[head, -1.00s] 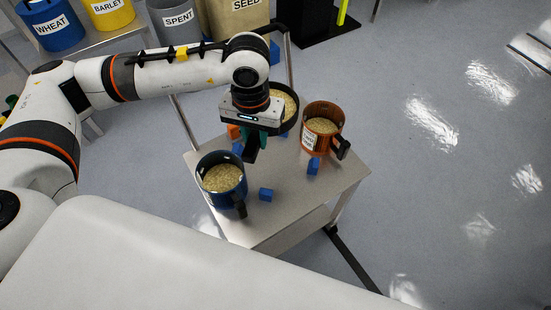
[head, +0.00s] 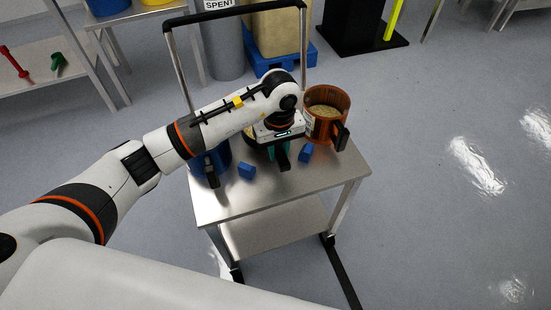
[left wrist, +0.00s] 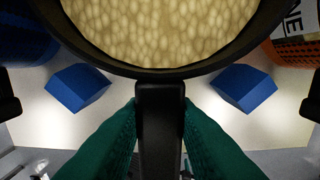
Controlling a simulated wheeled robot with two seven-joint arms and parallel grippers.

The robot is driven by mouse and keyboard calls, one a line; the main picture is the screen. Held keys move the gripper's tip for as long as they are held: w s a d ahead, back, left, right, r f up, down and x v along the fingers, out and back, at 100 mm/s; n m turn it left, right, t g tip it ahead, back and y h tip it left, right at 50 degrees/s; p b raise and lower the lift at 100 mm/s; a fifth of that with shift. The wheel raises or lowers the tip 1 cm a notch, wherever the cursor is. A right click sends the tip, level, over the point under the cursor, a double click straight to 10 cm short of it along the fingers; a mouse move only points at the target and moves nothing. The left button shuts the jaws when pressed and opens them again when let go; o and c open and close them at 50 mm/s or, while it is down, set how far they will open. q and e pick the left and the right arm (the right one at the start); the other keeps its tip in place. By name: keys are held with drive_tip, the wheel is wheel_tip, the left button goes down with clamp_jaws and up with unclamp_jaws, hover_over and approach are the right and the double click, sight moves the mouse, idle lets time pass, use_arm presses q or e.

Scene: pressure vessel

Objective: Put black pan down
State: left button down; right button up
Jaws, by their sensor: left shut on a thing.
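The black pan (left wrist: 160,73) fills the top of the left wrist view, with pale grain inside and its black handle (left wrist: 160,125) pointing toward my wrist. My left gripper (left wrist: 160,135) has its green fingers on both sides of this handle and is shut on it. In the head view my left gripper (head: 281,155) is over the cart's top, and my arm hides most of the pan behind it. The pan is between the blue pot (head: 210,165) and the orange pot (head: 325,115). I cannot tell whether its base touches the cart. My right gripper is not seen.
The metal cart (head: 255,205) has a clear front half. Blue blocks stand on it, one at left (head: 246,171) and one at right (head: 305,153) of the pan's handle. A black cart handle bar (head: 235,10) rises at the back. A shelf (head: 40,85) stands at far left.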

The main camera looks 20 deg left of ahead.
use_arm(q)
drive_tip(key=shift+f, duration=2.35)
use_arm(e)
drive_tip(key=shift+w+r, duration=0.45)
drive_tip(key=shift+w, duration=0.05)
use_arm(q)
drive_tip(key=shift+f, duration=0.1)
drive_tip(key=shift+b, duration=0.3)
drive_tip(key=c, duration=1.2)
unclamp_jaws()
drive_tip(key=shift+o, duration=0.2)
wheel_tip(320, 180, up, 11)
drive_tip(key=shift+f+p, duration=0.1)
drive_tip(key=shift+p, duration=0.35)
drive_tip(key=shift+r, duration=0.7)
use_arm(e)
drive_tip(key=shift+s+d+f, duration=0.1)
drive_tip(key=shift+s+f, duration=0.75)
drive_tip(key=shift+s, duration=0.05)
